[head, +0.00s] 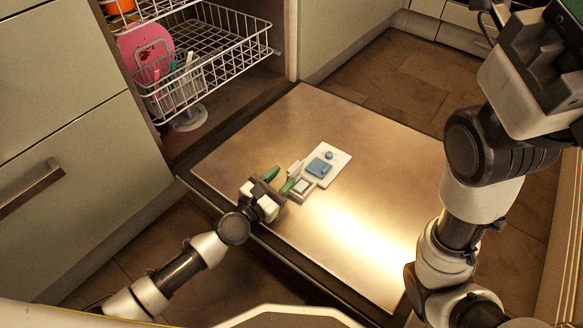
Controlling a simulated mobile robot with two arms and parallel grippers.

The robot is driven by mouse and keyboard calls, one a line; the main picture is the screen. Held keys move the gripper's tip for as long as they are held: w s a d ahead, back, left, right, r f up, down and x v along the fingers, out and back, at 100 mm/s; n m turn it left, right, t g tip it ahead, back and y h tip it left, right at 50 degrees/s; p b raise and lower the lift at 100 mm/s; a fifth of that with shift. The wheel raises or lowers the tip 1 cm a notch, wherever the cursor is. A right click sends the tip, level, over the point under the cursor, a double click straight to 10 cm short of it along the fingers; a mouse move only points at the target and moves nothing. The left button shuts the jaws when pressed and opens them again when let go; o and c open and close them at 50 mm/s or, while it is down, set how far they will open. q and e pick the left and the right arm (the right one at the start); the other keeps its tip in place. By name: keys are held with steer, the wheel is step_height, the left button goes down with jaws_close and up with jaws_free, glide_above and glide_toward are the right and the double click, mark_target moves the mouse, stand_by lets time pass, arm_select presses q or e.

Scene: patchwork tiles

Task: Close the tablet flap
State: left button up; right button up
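The detergent dispenser (336,172) is a small white plate on the inner face of the open dishwasher door. It carries a blue-grey square (319,167) and a small blue round knob (329,155). At its near left end are a pale boxy part (301,187) and a small whitish piece beside it. Which of these is the tablet flap is too small to tell. My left gripper (280,180) has two green fingertips spread apart, just left of this end. I cannot tell whether the nearer fingertip touches it. My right arm rises at the right; its fingers do not show clearly.
The open dishwasher door (350,255) lies flat, its surface otherwise bare. A white wire rack (215,55) with a pink plate (146,50) stands behind it. A cabinet front with a bar handle (30,188) is at the left. Tiled floor shows beyond the door.

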mark_target(288, 172)
arm_select(q)
steer(key=shift+x, duration=2.15)
steer(key=shift+c, duration=0.4)
